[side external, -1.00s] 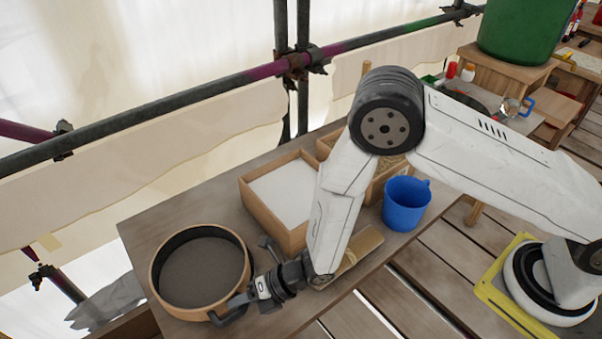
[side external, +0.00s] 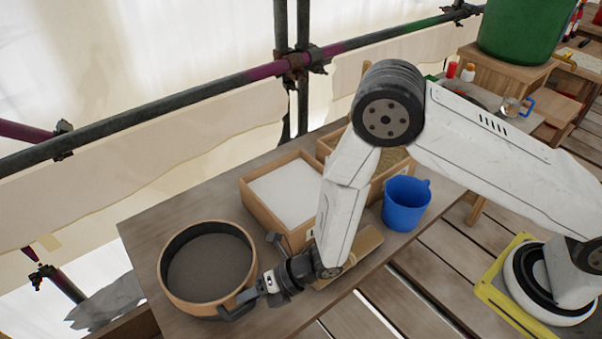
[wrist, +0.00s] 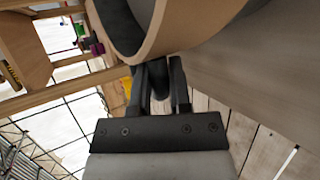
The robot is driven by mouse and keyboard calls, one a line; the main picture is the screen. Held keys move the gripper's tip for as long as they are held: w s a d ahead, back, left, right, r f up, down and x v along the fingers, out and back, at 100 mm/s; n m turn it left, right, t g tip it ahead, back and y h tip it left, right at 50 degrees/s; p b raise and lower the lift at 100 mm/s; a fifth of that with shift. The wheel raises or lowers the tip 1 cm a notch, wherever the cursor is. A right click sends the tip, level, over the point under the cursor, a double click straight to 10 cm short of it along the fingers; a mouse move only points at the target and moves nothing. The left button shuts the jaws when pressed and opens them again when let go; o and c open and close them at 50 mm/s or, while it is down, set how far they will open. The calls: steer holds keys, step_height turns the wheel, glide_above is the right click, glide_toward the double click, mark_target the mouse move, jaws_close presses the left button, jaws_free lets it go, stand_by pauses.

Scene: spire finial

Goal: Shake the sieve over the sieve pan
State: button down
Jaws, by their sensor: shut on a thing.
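The sieve (side external: 210,265) is a round wooden ring with a dark grey bottom, at the lower left of the side view. Its curved wooden rim also crosses the top of the wrist view (wrist: 185,28). My gripper (side external: 243,303) is at the sieve's lower right side. In the wrist view my gripper (wrist: 160,82) is shut on a dark part at the rim, which looks like a handle. I cannot make out a separate sieve pan; anything beneath the sieve is hidden. I cannot tell the gap between the sieve and the table.
A wooden box (side external: 250,208) with white contents stands right of the sieve on the wooden table (side external: 150,235). A second box with grainy tan contents (side external: 393,156) and a blue mug (side external: 406,205) lie further right. Scaffold pipes (side external: 190,106) run behind.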

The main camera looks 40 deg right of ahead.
steer(key=shift+c, duration=2.4)
jaws_free()
steer(key=v, duration=1.2)
